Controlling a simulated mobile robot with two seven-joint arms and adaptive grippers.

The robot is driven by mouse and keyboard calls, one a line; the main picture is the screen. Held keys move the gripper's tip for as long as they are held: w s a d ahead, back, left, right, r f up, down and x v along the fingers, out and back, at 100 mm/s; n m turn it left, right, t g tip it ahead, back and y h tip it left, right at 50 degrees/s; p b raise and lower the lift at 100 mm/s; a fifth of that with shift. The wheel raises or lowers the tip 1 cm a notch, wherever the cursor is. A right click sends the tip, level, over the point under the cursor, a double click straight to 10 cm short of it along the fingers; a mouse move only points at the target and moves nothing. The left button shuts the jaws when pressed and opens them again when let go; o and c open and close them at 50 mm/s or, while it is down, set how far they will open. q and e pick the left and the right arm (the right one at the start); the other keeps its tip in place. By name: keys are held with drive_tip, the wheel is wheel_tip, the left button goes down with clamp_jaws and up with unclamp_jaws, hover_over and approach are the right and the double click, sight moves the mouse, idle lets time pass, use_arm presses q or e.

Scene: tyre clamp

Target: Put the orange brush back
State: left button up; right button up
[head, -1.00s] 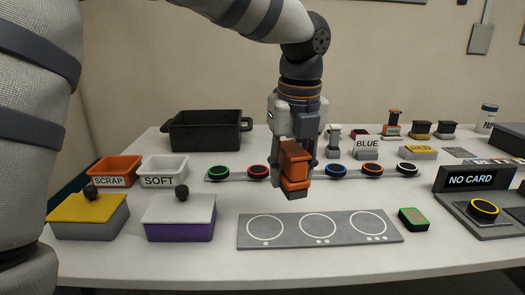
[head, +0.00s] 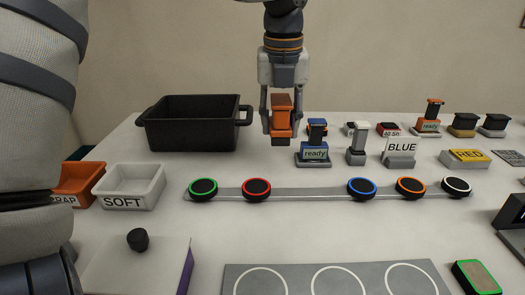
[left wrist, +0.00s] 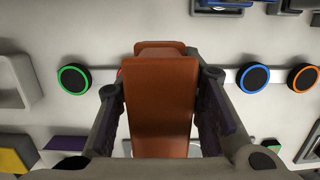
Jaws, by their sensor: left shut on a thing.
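My left gripper (head: 280,125) is shut on the orange brush (head: 281,108), an orange block with a dark underside. In the left wrist view the orange brush (left wrist: 162,105) fills the space between the fingers (left wrist: 162,100). My right gripper is not in view.
A black bin (head: 150,135) stands left of the gripper. A rail with coloured round pucks (head: 310,192) crosses the middle. A SOFT tray (head: 125,200) is at left.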

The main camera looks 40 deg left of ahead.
use_arm(q)
drive_tip(key=b, duration=0.1)
approach(262, 160)
drive_tip(key=shift+d+f, duration=0.35)
drive_tip(key=shift+f, duration=0.3)
drive_tip(key=f, duration=0.2)
drive_tip(key=a+f, duration=0.1)
drive_tip(key=f, duration=0.1)
drive_tip(key=shift+w+a, duration=0.2)
drive_tip(key=shift+w+f, duration=0.1)
drive_tip(key=shift+f, duration=0.3)
drive_tip(key=shift+r, duration=0.1)
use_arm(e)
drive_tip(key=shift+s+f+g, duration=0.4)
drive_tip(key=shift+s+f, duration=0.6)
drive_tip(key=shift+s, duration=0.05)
use_arm(q)
drive_tip(key=o, duration=1.1)
drive_tip(key=shift+f, duration=0.2)
